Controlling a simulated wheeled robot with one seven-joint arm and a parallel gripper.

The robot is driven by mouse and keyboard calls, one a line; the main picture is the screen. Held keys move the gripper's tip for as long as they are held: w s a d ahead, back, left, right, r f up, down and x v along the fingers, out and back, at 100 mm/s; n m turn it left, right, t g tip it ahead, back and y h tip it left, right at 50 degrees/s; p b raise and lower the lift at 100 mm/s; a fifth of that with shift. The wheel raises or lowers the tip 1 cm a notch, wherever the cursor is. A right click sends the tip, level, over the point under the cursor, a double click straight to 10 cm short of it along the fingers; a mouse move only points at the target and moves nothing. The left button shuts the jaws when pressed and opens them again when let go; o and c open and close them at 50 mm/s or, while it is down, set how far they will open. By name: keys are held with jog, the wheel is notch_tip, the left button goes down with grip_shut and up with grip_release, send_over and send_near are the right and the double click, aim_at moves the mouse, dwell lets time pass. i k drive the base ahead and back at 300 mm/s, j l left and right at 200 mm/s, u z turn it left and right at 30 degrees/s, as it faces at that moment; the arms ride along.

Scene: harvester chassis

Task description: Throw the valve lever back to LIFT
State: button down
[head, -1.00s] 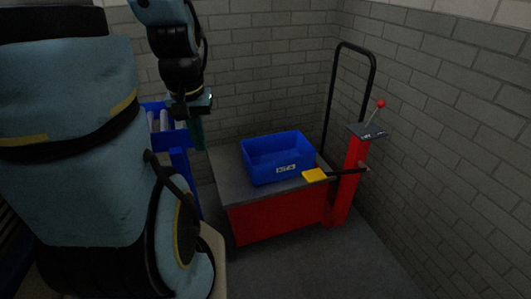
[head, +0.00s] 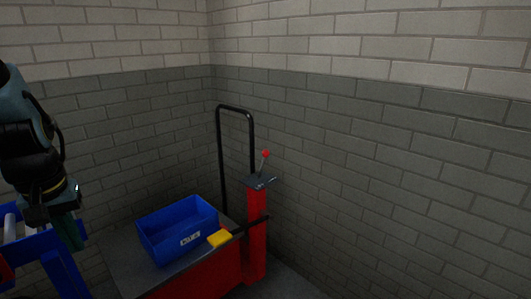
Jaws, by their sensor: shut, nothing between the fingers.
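The valve lever (head: 264,161) is a thin rod with a red ball knob. It stands on a dark plate (head: 261,182) on top of a red post (head: 256,235), and leans slightly to the right. Any lettering on the plate is too small to read. My gripper (head: 70,233) is at the far left, pointing down, with dark green fingers that are shut and empty. It is well apart from the lever, with the cart's deck between them.
A red cart with a grey deck (head: 130,262) carries a blue bin (head: 180,228) with a label. A black hoop handle (head: 220,150) rises behind. A blue frame (head: 62,272) stands at left. Brick walls close the corner.

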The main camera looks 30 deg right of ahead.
aim_at(266, 153)
jog(key=i+l, duration=0.1)
jog(key=l, duration=0.2)
jog(key=i+l, duration=0.15)
jog(key=l, duration=0.2)
jog(key=i+l, duration=0.1)
jog(key=l, duration=0.2)
jog(key=i+l, duration=0.1)
jog(key=l, duration=0.2)
